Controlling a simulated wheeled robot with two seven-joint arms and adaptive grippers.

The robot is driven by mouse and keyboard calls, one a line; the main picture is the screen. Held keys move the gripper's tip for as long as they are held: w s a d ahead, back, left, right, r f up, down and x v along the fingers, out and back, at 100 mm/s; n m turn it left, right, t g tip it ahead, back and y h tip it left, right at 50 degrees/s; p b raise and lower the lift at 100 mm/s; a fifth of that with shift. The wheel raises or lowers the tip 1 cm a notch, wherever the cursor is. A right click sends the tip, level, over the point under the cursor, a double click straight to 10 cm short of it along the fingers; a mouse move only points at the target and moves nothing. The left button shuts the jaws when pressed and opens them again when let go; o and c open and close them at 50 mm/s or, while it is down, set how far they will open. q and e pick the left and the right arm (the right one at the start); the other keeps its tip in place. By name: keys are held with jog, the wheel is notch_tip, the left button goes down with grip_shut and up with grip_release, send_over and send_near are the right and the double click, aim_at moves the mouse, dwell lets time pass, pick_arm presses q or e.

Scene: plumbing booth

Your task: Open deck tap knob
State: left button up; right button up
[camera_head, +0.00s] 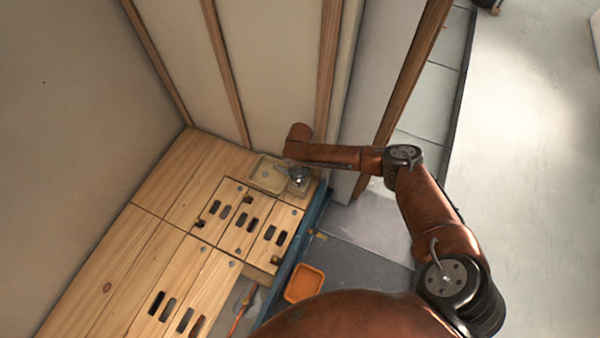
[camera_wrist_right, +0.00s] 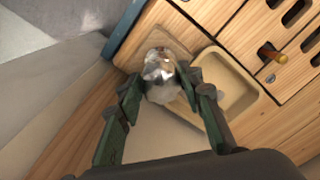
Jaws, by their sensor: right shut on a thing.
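The deck tap knob (camera_wrist_right: 160,72) is a shiny metal, rounded piece on the wooden deck. In the right wrist view it sits between the two green fingers of my right gripper (camera_wrist_right: 159,88), which is shut on it. In the head view the tap (camera_head: 299,176) shows as a small silver shape at the deck's far right corner, partly hidden by my right arm. The fingers cannot be made out clearly in the head view. My left gripper is in neither view.
The wooden deck (camera_head: 150,240) has slotted panels. An orange tray (camera_head: 304,284) sits lower, right of the deck. Walls stand close behind the tap.

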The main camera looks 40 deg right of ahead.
jog(key=shift+r+n+p, duration=0.15)
jog(key=shift+n+p, duration=1)
jog(key=shift+n, duration=0.05)
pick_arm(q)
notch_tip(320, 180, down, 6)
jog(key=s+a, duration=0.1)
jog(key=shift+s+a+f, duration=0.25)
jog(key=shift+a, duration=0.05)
pick_arm(e)
jog(key=n, duration=0.3)
jog(key=shift+d, duration=0.1)
jog(key=o, duration=1.2)
jog(key=shift+c, duration=0.2)
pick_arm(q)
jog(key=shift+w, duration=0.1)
pick_arm(e)
notch_tip(320, 180, up, 12)
